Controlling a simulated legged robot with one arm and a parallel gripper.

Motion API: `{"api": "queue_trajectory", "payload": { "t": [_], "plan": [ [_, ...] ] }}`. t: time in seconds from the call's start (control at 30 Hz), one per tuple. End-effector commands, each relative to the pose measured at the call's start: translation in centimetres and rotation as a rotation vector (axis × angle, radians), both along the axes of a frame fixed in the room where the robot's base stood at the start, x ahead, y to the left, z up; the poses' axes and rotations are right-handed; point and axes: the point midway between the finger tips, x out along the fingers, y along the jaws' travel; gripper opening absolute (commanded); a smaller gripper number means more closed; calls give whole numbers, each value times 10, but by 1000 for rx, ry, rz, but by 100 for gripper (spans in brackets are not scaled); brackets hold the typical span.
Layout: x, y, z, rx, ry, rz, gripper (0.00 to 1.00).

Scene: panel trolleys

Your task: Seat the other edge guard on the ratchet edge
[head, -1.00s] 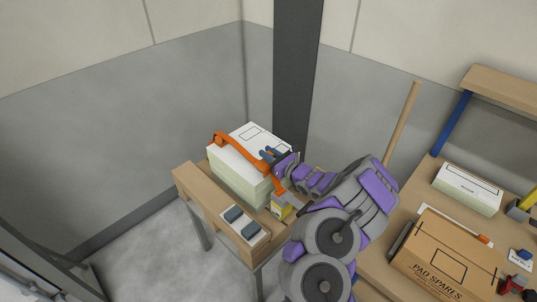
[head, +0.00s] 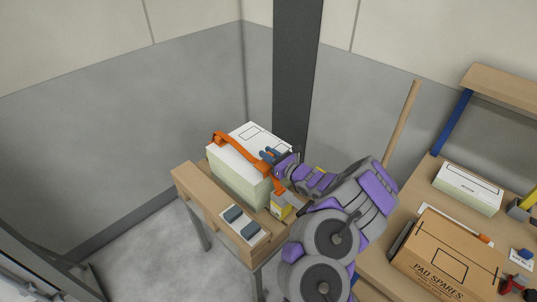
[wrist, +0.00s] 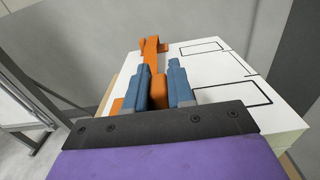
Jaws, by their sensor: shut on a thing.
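A stack of pale panels with a white top (head: 236,185) stands on the wooden trolley (head: 190,187). An orange strap (head: 236,148) crosses its top, with an orange guard (head: 215,138) at the far-left edge. My gripper (head: 268,155) is over the right, ratchet-side edge of the stack. In the wrist view, its blue-grey fingers (wrist: 160,88) are shut on an orange edge guard (wrist: 158,93). The strap (wrist: 151,52) runs away beyond them. Orange strap also shows below the gripper, above a yellow-labelled item (head: 281,210). The guard's contact with the edge is hidden.
Two dark pads (head: 233,214) lie on a white card on the trolley's near end. A dark post (head: 297,80) stands behind. At right, a bench holds a PAD SPARES carton (head: 445,255) and a white box (head: 468,188). A wooden pole (head: 402,120) leans nearby.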

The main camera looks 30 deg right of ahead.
Motion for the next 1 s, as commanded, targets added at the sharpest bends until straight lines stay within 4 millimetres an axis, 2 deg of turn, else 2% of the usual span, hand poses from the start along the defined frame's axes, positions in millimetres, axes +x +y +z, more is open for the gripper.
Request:
{"api": "queue_trajectory", "payload": {
  "t": [1.0],
  "plan": [
    [0, 0, -23, 0, -1, 0, 0]
  ]
}}
